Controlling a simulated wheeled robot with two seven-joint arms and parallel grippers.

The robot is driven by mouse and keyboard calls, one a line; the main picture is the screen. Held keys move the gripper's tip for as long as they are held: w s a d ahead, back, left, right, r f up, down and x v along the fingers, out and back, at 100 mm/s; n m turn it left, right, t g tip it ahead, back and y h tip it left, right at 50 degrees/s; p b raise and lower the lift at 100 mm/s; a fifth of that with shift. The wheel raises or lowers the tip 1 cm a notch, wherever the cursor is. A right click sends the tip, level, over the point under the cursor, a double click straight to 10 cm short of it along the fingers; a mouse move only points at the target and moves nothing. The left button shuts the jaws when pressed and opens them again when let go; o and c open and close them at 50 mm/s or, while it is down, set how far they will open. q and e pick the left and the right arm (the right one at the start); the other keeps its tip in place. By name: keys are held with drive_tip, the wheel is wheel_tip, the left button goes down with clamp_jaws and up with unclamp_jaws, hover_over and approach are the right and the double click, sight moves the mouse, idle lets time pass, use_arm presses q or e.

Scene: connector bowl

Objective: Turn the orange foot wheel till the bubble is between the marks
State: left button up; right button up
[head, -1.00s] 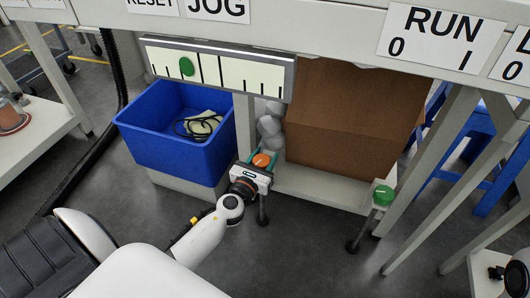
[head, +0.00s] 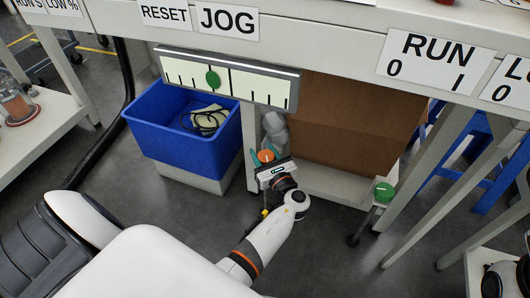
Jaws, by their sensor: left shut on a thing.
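The orange foot wheel (head: 266,156) sits at the left foot under the bench. My left gripper (head: 268,163) is shut on it, with its teal fingers on either side; the gripper hides part of the wheel and foot. The level (head: 262,90) is a pale strip in a grey frame under the bench edge, with short black marks and two long ones. My right gripper does not show.
A brown box (head: 345,125) sits on the low shelf behind. Floor in front is clear.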

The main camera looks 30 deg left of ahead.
use_arm(q)
drive_tip(key=shift+s+n+g+y, duration=0.15)
drive_tip(key=shift+n+g+y, duration=0.65)
drive_tip(key=shift+n+g, duration=0.65)
drive_tip(key=shift+a+g, duration=0.1)
drive_tip(key=shift+g, duration=0.45)
drive_tip(key=o, duration=1)
